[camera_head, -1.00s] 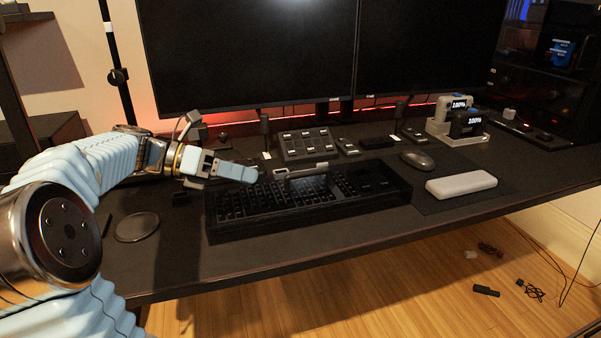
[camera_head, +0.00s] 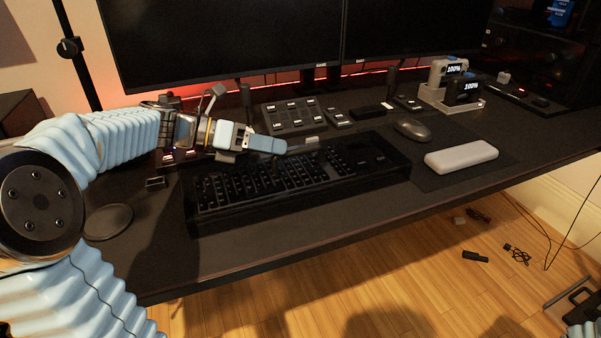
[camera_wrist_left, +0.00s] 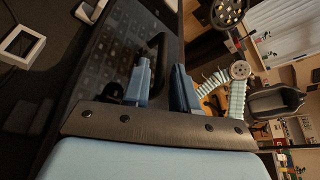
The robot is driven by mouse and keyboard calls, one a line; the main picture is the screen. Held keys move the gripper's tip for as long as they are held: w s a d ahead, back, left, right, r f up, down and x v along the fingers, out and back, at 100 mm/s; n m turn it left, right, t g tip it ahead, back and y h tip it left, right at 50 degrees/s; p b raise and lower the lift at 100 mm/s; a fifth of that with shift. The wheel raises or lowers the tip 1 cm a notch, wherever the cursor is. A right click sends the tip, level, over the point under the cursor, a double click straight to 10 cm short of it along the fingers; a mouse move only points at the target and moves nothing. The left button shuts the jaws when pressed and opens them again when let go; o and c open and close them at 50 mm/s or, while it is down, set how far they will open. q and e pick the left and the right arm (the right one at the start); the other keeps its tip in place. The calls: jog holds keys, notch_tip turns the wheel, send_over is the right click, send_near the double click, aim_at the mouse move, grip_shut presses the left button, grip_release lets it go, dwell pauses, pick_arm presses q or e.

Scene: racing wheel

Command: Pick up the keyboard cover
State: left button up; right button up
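The keyboard cover (camera_head: 230,213) is a dark, see-through box over the black keyboard on the desk. A bar handle (camera_head: 312,140) stands on its top; its left part is hidden behind my gripper in the head view. My left gripper (camera_head: 284,146) is over the cover's back part, at the handle's left end. In the left wrist view, the two blue fingers (camera_wrist_left: 160,84) are apart, with the dark arched handle (camera_wrist_left: 157,48) showing by the gap between their tips. I cannot tell whether they touch it. My right gripper is not in view.
Behind the cover are a button pad (camera_head: 290,115) and two monitors (camera_head: 220,45). To the right are a mouse (camera_head: 412,130), a white bar-shaped block (camera_head: 461,157) and a charger dock (camera_head: 452,100). A round dark disc (camera_head: 108,221) lies left. The desk's front strip is clear.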

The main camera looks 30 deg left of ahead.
aim_at(290, 152)
pick_arm(q)
jog(key=x, duration=0.4)
jog(key=shift+s+d+f, duration=0.1)
jog(key=shift+s+d, duration=0.05)
grip_shut()
